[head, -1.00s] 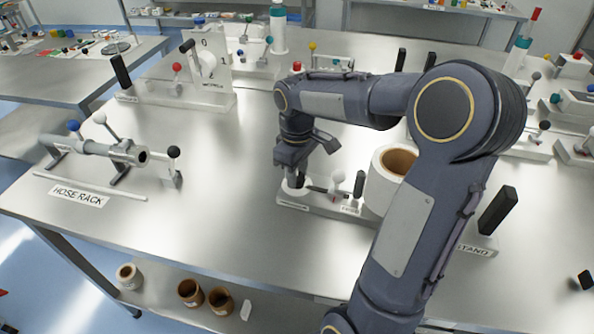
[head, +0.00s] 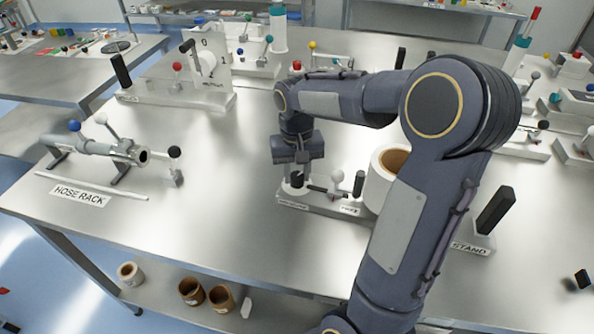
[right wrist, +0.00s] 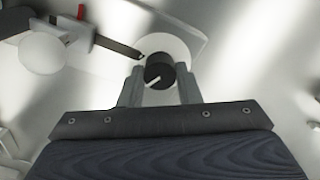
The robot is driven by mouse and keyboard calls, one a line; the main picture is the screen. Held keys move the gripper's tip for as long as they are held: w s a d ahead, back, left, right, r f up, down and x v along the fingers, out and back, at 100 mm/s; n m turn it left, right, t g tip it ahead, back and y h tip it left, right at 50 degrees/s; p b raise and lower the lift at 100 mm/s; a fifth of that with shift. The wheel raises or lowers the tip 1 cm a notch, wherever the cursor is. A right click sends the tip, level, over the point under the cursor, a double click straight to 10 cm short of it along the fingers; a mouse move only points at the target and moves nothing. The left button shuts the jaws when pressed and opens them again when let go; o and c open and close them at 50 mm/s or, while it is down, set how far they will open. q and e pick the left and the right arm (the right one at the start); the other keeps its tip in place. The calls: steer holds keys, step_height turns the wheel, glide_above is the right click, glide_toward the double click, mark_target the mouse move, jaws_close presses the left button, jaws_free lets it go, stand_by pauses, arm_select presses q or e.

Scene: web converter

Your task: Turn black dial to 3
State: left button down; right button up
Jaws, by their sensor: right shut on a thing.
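The black dial (right wrist: 158,70) sits on a round white disc (right wrist: 170,47) in the right wrist view. A white pointer line on it slants toward the lower left of the picture. My right gripper (right wrist: 160,84) has one finger on each side of the dial and is shut on it. In the head view the same gripper (head: 296,168) points straight down over the dial (head: 296,180), at the left end of a low white base (head: 318,208). I cannot read any numbers around the dial. My left gripper is not in view.
A white-knobbed lever (head: 337,177) and a black upright handle (head: 359,184) stand just right of the dial. A large white roll (head: 378,183) stands further right, behind my arm. The hose rack (head: 100,148) is at left, with bare table between.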

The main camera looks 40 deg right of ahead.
mark_target(297, 176)
steer(key=shift+m, duration=0.3)
stand_by(0.4)
steer(key=o, duration=1)
steer(key=shift+c, duration=0.2)
step_height(297, 176, up, 8)
steer(key=shift+f, duration=0.1)
steer(key=s+a+f+n+t+y, duration=0.2)
steer(key=s+a, duration=0.5)
steer(key=s, duration=0.1)
steer(key=s+a+f+n+t+y, duration=0.1)
steer(key=s+a+n+t, duration=0.1)
steer(key=s+a, duration=0.4)
steer(key=s+t, duration=0.1)
steer(key=s, duration=0.2)
steer(key=shift+a+f+t+y, duration=0.3)
steer(key=shift+a+f+y, duration=0.1)
